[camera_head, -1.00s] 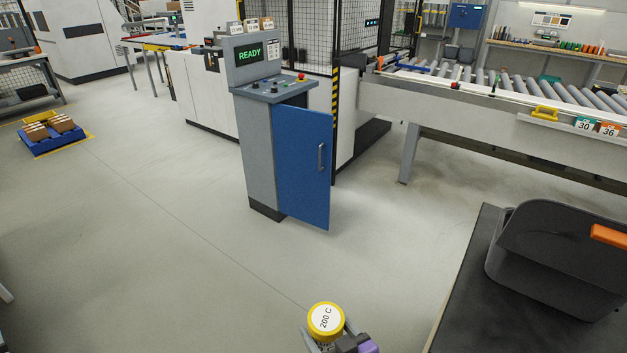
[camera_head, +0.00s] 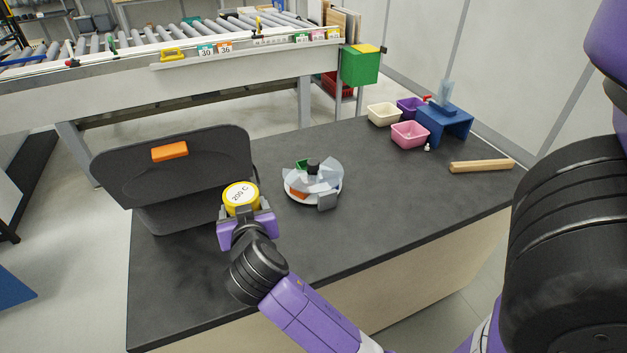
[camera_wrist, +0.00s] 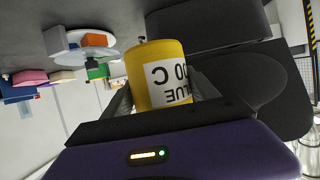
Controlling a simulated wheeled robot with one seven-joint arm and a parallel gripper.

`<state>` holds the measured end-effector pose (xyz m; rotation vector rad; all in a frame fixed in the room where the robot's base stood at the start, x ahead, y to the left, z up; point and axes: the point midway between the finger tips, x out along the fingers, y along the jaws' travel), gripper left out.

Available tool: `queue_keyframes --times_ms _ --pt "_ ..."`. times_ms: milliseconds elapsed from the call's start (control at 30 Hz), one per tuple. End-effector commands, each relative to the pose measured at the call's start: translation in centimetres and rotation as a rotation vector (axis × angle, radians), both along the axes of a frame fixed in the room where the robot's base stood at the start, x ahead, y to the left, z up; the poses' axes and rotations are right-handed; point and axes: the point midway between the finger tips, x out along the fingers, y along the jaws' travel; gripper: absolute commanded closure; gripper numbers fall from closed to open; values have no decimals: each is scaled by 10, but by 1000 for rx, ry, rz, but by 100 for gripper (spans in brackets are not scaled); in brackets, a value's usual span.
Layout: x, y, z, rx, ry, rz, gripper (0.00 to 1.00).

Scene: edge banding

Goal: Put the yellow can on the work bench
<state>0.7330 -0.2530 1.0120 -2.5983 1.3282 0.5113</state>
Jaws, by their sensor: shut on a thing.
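My gripper (camera_head: 241,212) is shut on the yellow can (camera_head: 240,194), which has a white lid label reading "200 C". The wrist view shows the yellow can (camera_wrist: 160,76) between the fingers, with its white side label partly visible. In the head view the can appears over the left part of the dark-topped work bench (camera_head: 330,245), in front of the black case. I cannot tell whether the can's base touches the bench top, as the gripper hides it.
An open black case (camera_head: 175,180) with an orange latch stands at left. A round divided tray (camera_head: 313,182) sits right of the can. Cream (camera_head: 383,115), pink (camera_head: 409,134) and purple bins, a blue stand (camera_head: 446,122) and a wooden bar (camera_head: 482,166) are farther right. The bench's front middle is clear.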

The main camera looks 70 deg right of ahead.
Motion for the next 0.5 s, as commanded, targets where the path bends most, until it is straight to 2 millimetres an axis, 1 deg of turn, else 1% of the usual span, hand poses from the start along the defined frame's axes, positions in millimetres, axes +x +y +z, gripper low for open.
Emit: queue_keyframes --times_ms 33,100,167,200,333,400,500 --pt "-18 -24 9 -5 -10 -105 96" --pt "-44 -49 21 -4 -11 -239 96" --pt "-67 -66 31 -3 -10 -345 96" --pt "-82 -76 36 -3 -9 -411 96" --pt "-122 -95 50 -2 -6 -580 96" --pt "-136 -100 55 -1 -4 -641 96" --pt "-148 -103 57 0 0 -691 96"
